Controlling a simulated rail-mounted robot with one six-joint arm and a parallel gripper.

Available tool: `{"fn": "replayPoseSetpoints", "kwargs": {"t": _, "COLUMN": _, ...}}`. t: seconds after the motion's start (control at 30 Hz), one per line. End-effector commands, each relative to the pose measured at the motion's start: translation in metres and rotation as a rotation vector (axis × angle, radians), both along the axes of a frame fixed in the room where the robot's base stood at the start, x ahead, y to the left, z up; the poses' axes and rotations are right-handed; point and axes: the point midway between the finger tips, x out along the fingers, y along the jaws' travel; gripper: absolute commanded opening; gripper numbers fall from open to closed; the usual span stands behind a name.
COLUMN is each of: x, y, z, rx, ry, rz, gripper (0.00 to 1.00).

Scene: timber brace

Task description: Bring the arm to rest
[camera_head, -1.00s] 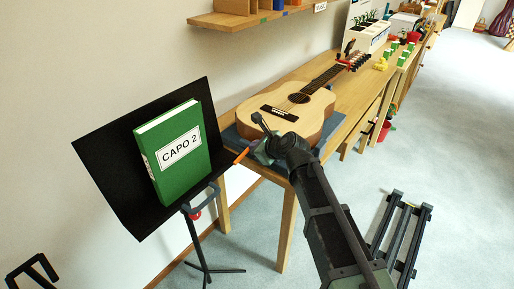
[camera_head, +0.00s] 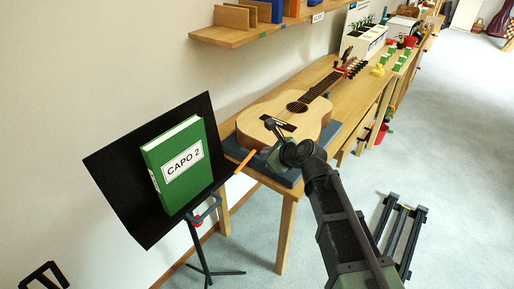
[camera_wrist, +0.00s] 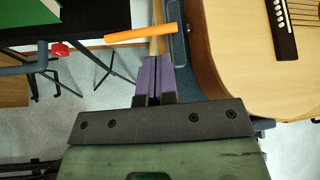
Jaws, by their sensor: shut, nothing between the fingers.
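My gripper (camera_wrist: 153,62) shows in the wrist view with its two purple fingers together and nothing between them. In the head view my arm reaches up to the near edge of the wooden table (camera_head: 285,215), and its fingers are hard to make out there. An acoustic guitar (camera_head: 275,112) lies on a dark blue pad on the table, just beyond my wrist. The guitar also fills the right of the wrist view (camera_wrist: 235,60). An orange stick (camera_wrist: 140,34) lies beyond my fingertips; whether they touch it I cannot tell.
A black music stand (camera_head: 120,165) left of my arm carries a green book (camera_head: 190,185) marked "CAPO 2". A wooden shelf (camera_head: 235,38) hangs on the wall. A white planter (camera_head: 365,42) stands farther along the table. A dark rack (camera_head: 400,230) sits on open floor at right.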

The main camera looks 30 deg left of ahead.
Motion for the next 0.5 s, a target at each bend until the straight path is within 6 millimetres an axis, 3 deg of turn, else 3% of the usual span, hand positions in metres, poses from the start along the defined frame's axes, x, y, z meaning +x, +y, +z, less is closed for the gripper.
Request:
{"fn": "replayPoseSetpoints", "kwargs": {"t": 0.03, "x": -0.006, "y": -0.015, "z": 0.018, "rx": 0.000, "ry": 0.001, "rz": -0.003, "gripper": 0.00}}
{"fn": "replayPoseSetpoints", "kwargs": {"t": 0.2, "x": -0.016, "y": -0.047, "z": 0.037, "rx": -0.001, "ry": 0.000, "rz": -0.002, "gripper": 0.00}}
{"fn": "replayPoseSetpoints", "kwargs": {"t": 0.5, "x": -0.018, "y": -0.060, "z": 0.040, "rx": 0.001, "ry": 0.000, "rz": 0.000, "gripper": 0.00}}
